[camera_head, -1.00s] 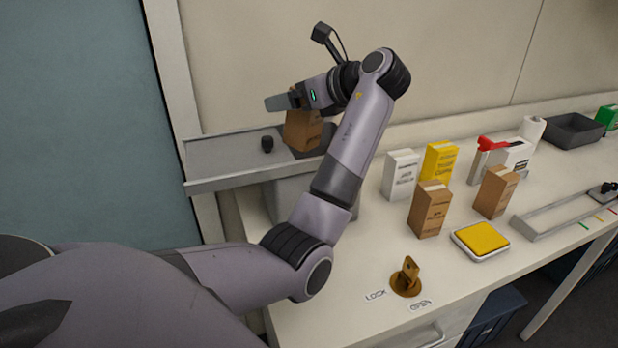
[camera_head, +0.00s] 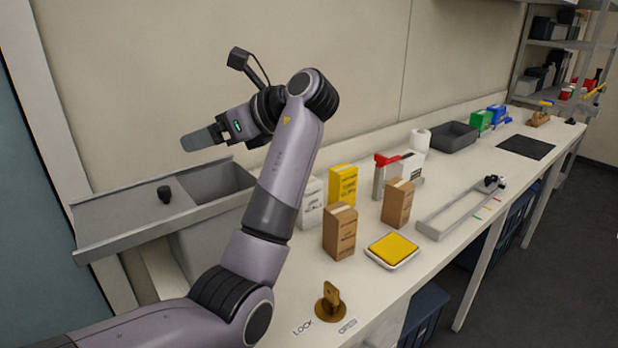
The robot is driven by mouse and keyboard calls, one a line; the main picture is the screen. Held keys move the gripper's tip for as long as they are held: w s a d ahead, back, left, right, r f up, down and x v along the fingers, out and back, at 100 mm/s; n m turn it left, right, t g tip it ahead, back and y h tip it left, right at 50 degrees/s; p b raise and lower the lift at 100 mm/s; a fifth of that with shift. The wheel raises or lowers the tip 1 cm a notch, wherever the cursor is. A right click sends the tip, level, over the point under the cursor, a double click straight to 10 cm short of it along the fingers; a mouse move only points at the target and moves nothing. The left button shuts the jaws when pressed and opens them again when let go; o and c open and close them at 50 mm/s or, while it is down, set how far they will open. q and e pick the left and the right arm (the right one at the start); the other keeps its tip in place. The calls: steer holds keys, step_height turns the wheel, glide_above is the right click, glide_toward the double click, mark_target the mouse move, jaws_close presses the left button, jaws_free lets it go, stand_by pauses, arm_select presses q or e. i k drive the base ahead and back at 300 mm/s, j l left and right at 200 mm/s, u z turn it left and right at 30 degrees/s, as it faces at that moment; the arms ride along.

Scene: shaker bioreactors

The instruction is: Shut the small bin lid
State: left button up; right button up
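The small bin (camera_head: 205,240) is a grey box at the left end of the bench. Its flat grey lid (camera_head: 120,222) with a black knob (camera_head: 164,193) lies to the left, off the opening. The right part of the opening shows uncovered; no item is visible inside, and my forearm hides its right edge. My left gripper (camera_head: 200,138) hangs above the bin's back side, pointing left, with nothing visible in it. Its fingers overlap from this side, so their gap is hidden. My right gripper is out of view.
Cartons, including a brown box (camera_head: 340,232) and a yellow box (camera_head: 342,185), stand right of my forearm. A yellow-topped pad (camera_head: 392,249) and brass lock knob (camera_head: 330,301) are near the front edge. A dark tray (camera_head: 453,137) sits farther back.

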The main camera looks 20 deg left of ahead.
mark_target(95, 220)
steer(key=k, duration=1)
